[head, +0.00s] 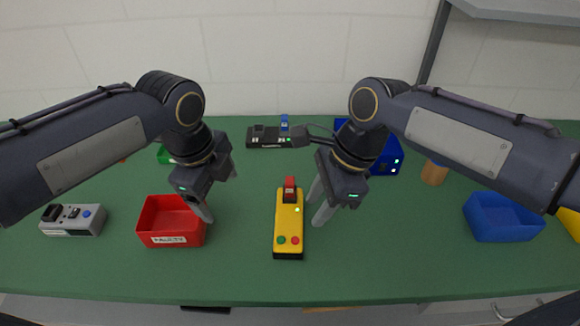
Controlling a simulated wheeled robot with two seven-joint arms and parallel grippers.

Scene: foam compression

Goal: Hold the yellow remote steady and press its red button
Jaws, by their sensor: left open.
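The yellow remote (288,222) lies on the green table in the middle, its long side pointing away from me. Its red button (295,240) is at the near end, beside a green button (281,240). A red rocker-like piece (290,186) stands at its far end, and a small green light glows below that. My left gripper (219,196) is open and empty, left of the remote and over the right edge of the red bin. My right gripper (313,214) is just right of the remote, its fingers apart with nothing visible between them. Whether it touches the remote is unclear.
A red bin (148,222) stands left of the remote; a grey control box (72,220) is further left. A black device (265,137) with a cable sits behind. A blue bin (503,222) is at right. Bare table lies in front.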

